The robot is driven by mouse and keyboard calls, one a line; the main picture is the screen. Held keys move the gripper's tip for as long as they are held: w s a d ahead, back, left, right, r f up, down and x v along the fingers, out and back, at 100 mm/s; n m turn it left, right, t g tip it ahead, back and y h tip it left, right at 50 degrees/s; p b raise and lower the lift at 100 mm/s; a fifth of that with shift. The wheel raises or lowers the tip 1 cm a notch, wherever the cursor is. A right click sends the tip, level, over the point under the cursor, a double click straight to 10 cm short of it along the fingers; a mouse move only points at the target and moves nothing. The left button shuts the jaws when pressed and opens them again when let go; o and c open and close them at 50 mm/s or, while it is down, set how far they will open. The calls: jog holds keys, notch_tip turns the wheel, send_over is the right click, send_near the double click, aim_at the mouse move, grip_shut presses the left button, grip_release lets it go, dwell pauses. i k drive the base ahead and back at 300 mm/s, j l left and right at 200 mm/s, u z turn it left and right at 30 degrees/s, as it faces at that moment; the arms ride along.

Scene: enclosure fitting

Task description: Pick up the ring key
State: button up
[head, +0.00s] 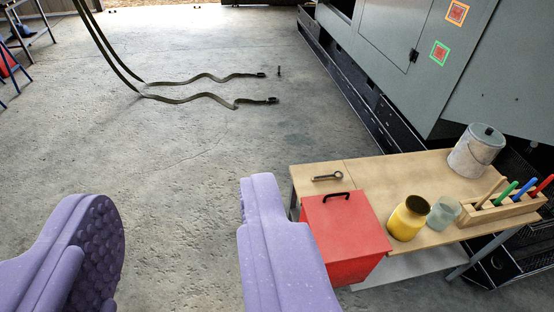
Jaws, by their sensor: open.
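The ring key (327,177) is a small dark metal key with a ring at one end. It lies flat near the left back edge of the wooden table (385,177), behind a red box, with its ring toward the right. My gripper (180,225) is open and empty, its two purple jaws wide apart in the lower left. The right jaw is left of the red box in the picture; the key is up and to the right of it. Nothing is between the jaws but floor.
The red box (345,232) with a black handle is at the table's front left. A yellow jar (407,218), a glass jar (442,212), a pail (476,150) and a wooden pen rack (500,207) stand to the right. A grey cabinet (400,60) rises behind. Straps (205,98) lie on open floor.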

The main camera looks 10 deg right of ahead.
aim_at(329, 176)
jog(key=i+j+u, duration=0.2)
jog(key=i+u, duration=0.15)
jog(key=i, duration=0.15)
jog(key=i+j+u, duration=0.1)
jog(key=i+u, duration=0.2)
jog(key=i, duration=0.2)
jog(key=i+z, duration=0.45)
jog(key=i, duration=0.25)
jog(key=i+j+z, duration=0.2)
jog(key=i+z, duration=0.3)
jog(key=i, duration=0.15)
jog(key=i+l+z, duration=0.2)
jog(key=z, duration=0.15)
jog(key=i+l+z, duration=0.1)
jog(key=i+z, duration=0.65)
